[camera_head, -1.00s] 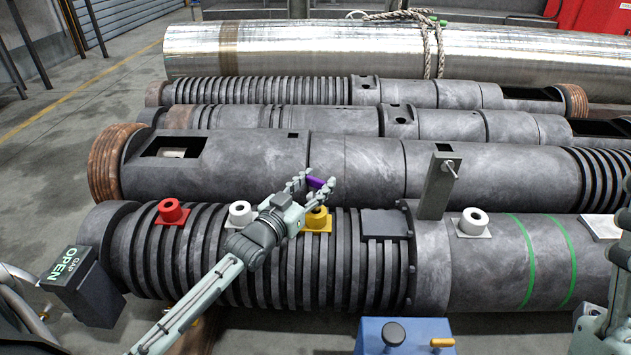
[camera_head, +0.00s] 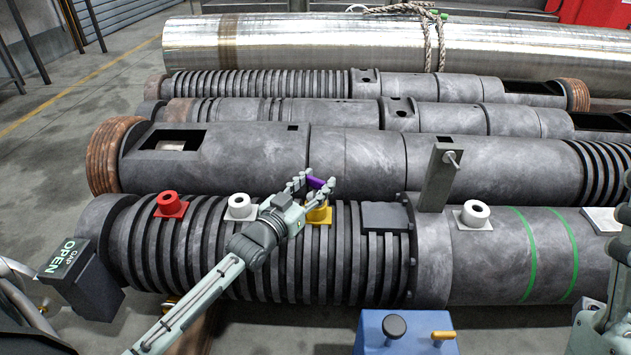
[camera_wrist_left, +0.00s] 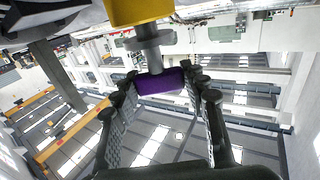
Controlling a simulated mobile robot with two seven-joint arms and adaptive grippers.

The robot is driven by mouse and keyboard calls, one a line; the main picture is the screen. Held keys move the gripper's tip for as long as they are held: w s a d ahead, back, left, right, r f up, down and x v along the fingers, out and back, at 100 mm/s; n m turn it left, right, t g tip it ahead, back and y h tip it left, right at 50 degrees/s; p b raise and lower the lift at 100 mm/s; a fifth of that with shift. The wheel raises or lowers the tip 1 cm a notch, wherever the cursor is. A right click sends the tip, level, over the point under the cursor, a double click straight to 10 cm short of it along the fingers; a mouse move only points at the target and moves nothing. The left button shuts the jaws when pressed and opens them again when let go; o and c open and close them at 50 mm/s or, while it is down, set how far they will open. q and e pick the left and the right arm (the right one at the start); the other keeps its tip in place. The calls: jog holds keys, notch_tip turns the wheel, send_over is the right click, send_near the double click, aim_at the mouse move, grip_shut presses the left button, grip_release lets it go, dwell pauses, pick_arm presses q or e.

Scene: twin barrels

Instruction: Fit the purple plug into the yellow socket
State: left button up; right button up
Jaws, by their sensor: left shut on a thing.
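The purple plug (camera_head: 316,183) is held in my left gripper (camera_head: 319,185), just above the yellow socket (camera_head: 318,214) on the ribbed front barrel. In the left wrist view, the fingers (camera_wrist_left: 160,92) are shut on the plug's purple body (camera_wrist_left: 160,81). A grey shaft with a wider collar (camera_wrist_left: 150,42) lies between the purple body and the yellow socket (camera_wrist_left: 137,10). The shaft lines up roughly with the socket. I cannot tell whether its end is inside the socket. My right gripper does not show; only parts of my right arm are at the right edge.
A red socket (camera_head: 170,205) and a white one (camera_head: 240,207) stand left of the yellow one. Another white socket (camera_head: 474,214) and an upright grey post (camera_head: 438,180) are to the right. A blue box (camera_head: 403,333) with knobs is in front. More barrels lie behind.

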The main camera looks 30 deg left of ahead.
pick_arm(q)
jog(key=shift+f, duration=0.2)
jog(key=o, duration=1.3)
jog(key=s, duration=1.2)
jog(key=shift+a, duration=0.4)
